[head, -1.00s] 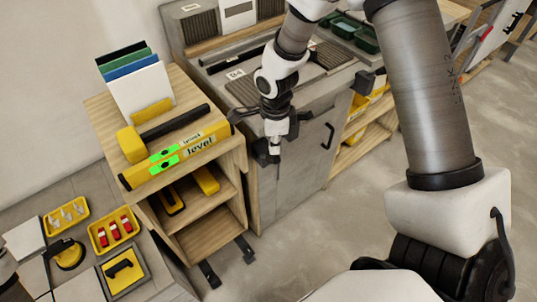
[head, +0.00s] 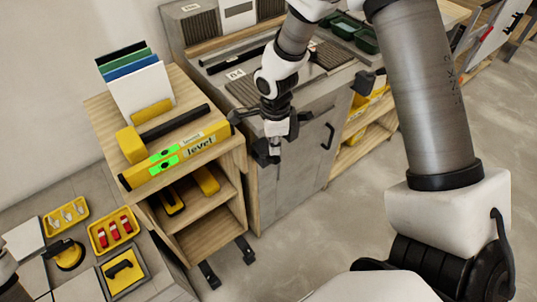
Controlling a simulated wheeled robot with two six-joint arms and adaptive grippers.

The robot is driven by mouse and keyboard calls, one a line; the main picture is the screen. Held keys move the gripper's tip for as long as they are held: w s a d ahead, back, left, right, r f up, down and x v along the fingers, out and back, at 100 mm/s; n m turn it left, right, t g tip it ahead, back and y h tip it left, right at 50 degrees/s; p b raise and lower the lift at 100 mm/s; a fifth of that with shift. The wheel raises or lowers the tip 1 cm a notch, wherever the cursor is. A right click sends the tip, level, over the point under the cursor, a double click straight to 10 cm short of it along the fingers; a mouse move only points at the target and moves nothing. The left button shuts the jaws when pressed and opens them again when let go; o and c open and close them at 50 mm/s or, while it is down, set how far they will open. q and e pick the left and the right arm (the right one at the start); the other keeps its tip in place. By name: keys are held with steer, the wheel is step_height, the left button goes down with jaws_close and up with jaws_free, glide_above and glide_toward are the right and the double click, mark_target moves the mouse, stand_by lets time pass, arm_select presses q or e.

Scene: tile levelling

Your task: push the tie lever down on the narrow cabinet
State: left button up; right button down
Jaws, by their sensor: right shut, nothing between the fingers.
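The narrow cabinet (head: 228,162) is the light wooden one at left of centre, with open shelves. A small black lever-like piece (head: 237,116) shows at its upper right edge, beside the grey cabinet (head: 292,185); I take it for the tie lever. It stands out roughly level, but its exact angle is too small to tell. My right gripper (head: 268,157) is shut and empty. It points down in front of the grey cabinet, to the right of and lower in the picture than that piece, apparently apart from it.
A yellow level (head: 175,157), a black-handled tool (head: 172,123) and upright tiles (head: 142,92) are on the narrow cabinet. Black feet (head: 209,275) stick out at its base. Yellow trays (head: 113,232) are on the low surface at left. Floor at centre right is clear.

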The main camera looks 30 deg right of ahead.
mark_target(276, 157)
steer(key=shift+s+f+b, duration=0.2)
steer(key=shift+f+b, duration=1.4)
steer(key=shift+f, duration=0.15)
steer(key=shift+s+f+b, duration=0.15)
steer(key=shift+f+b, duration=1.4)
steer(key=shift+f, duration=0.2)
steer(key=shift+r, duration=0.1)
step_height(276, 157, up, 8)
steer(key=p, duration=0.6)
